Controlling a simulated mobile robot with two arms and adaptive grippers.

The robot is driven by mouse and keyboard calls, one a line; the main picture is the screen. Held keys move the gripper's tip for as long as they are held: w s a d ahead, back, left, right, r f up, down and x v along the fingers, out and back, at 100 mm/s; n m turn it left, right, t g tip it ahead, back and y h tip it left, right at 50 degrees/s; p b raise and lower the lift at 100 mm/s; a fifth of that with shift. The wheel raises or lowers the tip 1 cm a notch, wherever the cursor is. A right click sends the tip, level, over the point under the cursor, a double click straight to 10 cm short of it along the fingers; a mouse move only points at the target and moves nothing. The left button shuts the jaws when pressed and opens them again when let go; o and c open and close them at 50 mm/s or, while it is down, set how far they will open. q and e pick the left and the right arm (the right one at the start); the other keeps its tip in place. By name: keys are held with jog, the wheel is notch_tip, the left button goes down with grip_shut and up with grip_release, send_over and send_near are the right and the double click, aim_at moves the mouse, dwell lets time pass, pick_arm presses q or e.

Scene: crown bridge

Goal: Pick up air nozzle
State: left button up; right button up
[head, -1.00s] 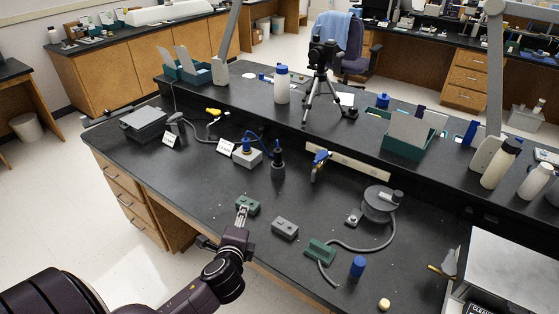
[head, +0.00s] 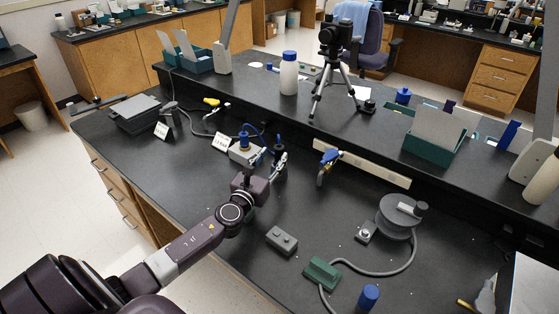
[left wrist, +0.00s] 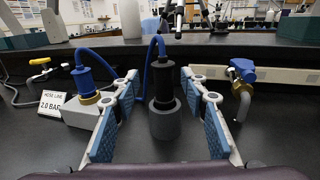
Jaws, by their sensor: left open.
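In the head view the left gripper (head: 277,163) is close to the nozzle (head: 279,150) and partly hides the holder. My right gripper is in neither view.
The blue hose runs left to a blue-topped fitting (left wrist: 88,84) on a grey block beside a "2.0 BAR" card (left wrist: 50,103). A blue-handled tap (head: 327,160) stands to the right. Grey and green blocks (head: 282,240) lie in front.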

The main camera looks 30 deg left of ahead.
aim_at(277, 153)
pick_arm(q)
jog(key=w, duration=0.4)
jog(key=shift+w+a+f, duration=0.15)
jog(key=shift+w, duration=0.15)
jog(key=shift+c, duration=2.1)
jog(key=c, duration=0.5)
grip_shut()
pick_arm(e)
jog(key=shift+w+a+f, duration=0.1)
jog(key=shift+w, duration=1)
